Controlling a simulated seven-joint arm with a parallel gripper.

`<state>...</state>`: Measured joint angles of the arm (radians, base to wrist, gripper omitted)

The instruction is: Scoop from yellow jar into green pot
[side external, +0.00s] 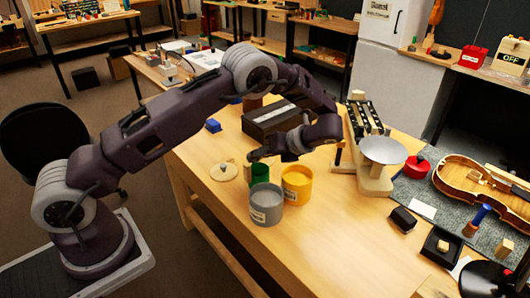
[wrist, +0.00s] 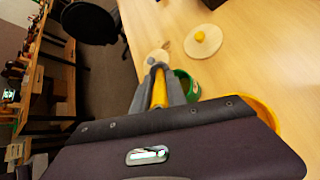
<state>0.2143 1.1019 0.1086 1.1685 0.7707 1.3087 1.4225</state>
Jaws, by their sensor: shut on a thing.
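The yellow jar (side external: 297,185) stands open on the bench, and its rim shows at the lower right of the wrist view (wrist: 262,108). The green pot (side external: 260,174) stands just left of it, partly hidden by a grey pot; it also shows in the wrist view (wrist: 190,84). My gripper (side external: 259,155) is low above the green pot's rim in the side view. In the wrist view my gripper (wrist: 158,82) is shut on a slim yellow-handled tool (wrist: 159,88), seemingly the scoop. Its working end is not clear, and the jar's contents are hidden.
The grey pot (side external: 266,205) stands in front of the green pot. A round wooden lid (side external: 223,172) lies to the left. A dark box (side external: 270,120) is behind, and a scale with a metal pan (side external: 382,151) stands to the right. The front bench is clear.

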